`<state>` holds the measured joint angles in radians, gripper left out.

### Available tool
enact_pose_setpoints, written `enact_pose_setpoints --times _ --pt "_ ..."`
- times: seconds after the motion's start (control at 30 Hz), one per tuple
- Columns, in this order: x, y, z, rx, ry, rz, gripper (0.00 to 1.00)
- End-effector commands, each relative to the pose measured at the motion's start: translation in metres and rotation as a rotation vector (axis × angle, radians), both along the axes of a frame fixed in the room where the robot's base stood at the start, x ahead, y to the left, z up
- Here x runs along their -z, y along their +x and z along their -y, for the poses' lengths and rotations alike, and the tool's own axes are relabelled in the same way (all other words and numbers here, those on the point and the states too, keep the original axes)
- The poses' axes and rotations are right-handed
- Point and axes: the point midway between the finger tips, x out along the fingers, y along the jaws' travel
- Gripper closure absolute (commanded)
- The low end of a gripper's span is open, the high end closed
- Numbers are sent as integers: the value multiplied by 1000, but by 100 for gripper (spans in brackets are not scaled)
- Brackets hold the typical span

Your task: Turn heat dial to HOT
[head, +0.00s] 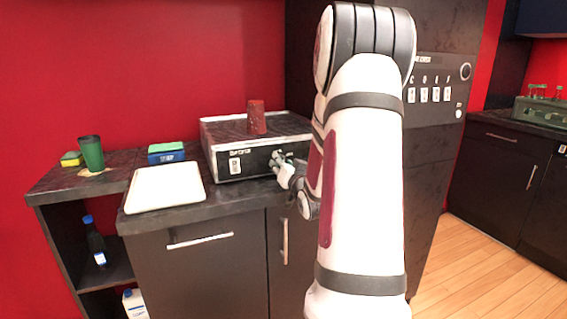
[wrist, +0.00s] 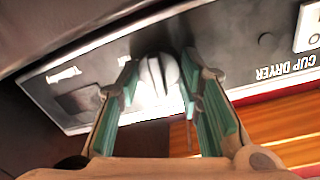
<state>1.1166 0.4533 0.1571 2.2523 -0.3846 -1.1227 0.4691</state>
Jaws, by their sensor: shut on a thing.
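The cup dryer (head: 222,168) is a low box with a pale rim on the counter. The heat dial (wrist: 151,84) is a round, light grey knob with a raised ridge on the dryer's front panel. In the wrist view the ridge runs nearly upright, leaning slightly. My gripper (head: 279,160) is at the right part of the panel. In the wrist view my gripper (wrist: 159,77) has one green-padded finger on each side of the dial, shut on it. The small white markings beside the dial are too blurred to read. In the head view the gripper hides the dial.
A red cup (head: 257,118) stands upside down on the dryer. A switch (wrist: 308,28) sits on the panel beyond the CUP DRYER lettering.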

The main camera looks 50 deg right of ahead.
Motion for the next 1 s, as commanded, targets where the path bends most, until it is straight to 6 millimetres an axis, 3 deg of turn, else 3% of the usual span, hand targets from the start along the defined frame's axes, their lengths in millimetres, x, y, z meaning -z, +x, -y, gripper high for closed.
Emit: enact_pose_setpoints --times 1.0 --pt "-3 -4 4 3 810 497 95"
